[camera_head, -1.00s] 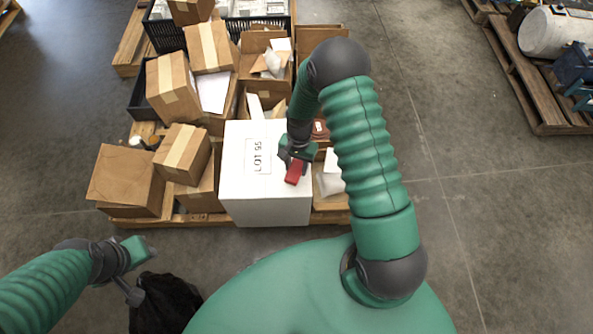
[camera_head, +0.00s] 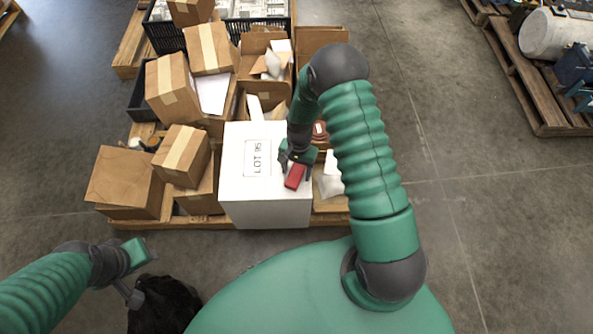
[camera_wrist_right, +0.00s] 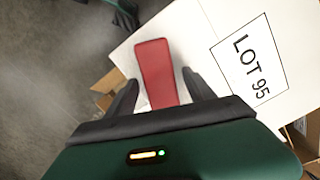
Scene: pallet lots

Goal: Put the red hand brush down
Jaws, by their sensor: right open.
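The red hand brush (camera_head: 295,176) lies on top of the white box (camera_head: 262,207), near its right edge. In the right wrist view the brush (camera_wrist_right: 155,72) shows between the two dark fingers, with gaps on both sides. My right gripper (camera_head: 296,169) is open around the brush, over the box top. It also shows in the right wrist view (camera_wrist_right: 155,90). The box top carries a "LOT 95" label. My left gripper (camera_head: 138,275) is at the lower left, away from the box; its jaws are too unclear to judge.
Brown cartons (camera_head: 125,180) are stacked to the left of the white box on a wooden pallet (camera_head: 190,222). A black crate (camera_head: 168,35) stands at the back. Another loaded pallet (camera_head: 537,98) is at the right. Bare floor lies between the pallets.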

